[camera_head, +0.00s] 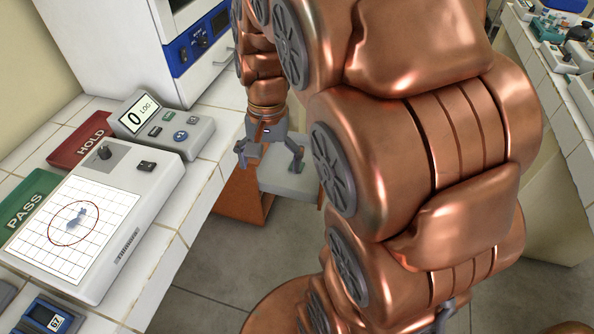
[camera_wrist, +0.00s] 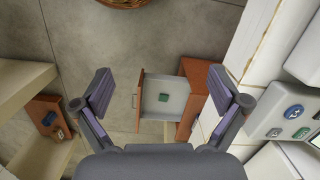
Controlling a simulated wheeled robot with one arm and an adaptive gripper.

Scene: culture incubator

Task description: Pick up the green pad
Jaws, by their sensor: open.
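A flat green pad lettered PASS (camera_head: 32,208) lies on the white tiled counter at the left of the head view. My gripper (camera_head: 268,160) is open and empty, beyond the counter's edge and well to the right of that pad. The wrist view shows its two spread fingers (camera_wrist: 161,90). Below and between them is an open pale drawer (camera_wrist: 181,97) in an orange-brown cabinet (camera_wrist: 192,108). A small green block-like item (camera_wrist: 163,97) lies in the drawer, apart from the fingers. The drawer shows only partly in the head view, behind my gripper.
A red HOLD pad (camera_head: 82,140), a grey keypad device (camera_head: 165,130) and a white gridded panel (camera_head: 75,228) stand on the counter. A white cabinet (camera_head: 180,75) is behind them. My arm covers the head view's middle.

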